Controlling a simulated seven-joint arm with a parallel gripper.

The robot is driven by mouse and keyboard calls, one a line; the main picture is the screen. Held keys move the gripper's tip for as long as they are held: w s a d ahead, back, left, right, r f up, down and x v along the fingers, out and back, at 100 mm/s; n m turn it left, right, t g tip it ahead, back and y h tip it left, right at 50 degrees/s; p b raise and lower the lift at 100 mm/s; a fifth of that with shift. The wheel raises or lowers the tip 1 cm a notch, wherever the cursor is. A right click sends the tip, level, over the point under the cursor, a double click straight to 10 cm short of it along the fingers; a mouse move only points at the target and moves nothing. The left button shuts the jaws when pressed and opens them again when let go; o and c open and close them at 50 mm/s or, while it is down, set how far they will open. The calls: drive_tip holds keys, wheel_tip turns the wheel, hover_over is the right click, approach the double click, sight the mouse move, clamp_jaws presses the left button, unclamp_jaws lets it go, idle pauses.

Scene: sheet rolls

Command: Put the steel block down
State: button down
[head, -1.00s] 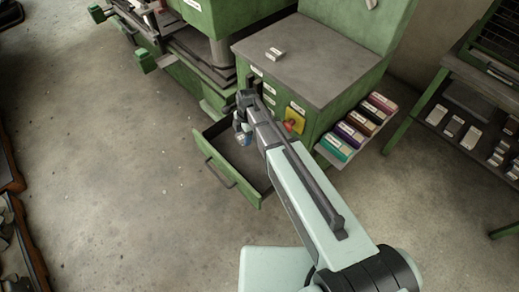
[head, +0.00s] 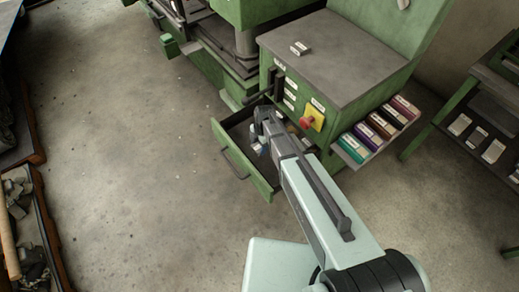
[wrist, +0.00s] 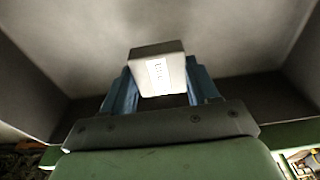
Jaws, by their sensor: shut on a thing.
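In the wrist view a grey steel block (wrist: 158,60) with a white label sits between the blue fingers of my gripper (wrist: 158,85), which is shut on it. In the head view my gripper (head: 259,148) points down into the open green drawer (head: 237,162), towards its right side. The block is hard to make out there. Grey drawer floor (wrist: 235,35) and side walls surround the block in the wrist view. I cannot tell whether the block touches the floor.
The drawer sticks out of a green cabinet with a grey top (head: 345,60), on which a small pale labelled block (head: 300,48) lies. A side shelf (head: 350,155) of coloured labelled boxes stands to the right. A rack (head: 485,130) is farther right. Open floor lies left.

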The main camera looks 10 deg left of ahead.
sight(259, 150)
drive_tip(key=shift+f, duration=1.8)
drive_tip(key=shift+f, duration=0.1)
drive_tip(key=shift+c, duration=1.4)
unclamp_jaws()
drive_tip(key=r, duration=0.8)
drive_tip(key=w+d+r, duration=0.1)
drive_tip(key=r, duration=0.3)
drive_tip(key=shift+r, duration=0.1)
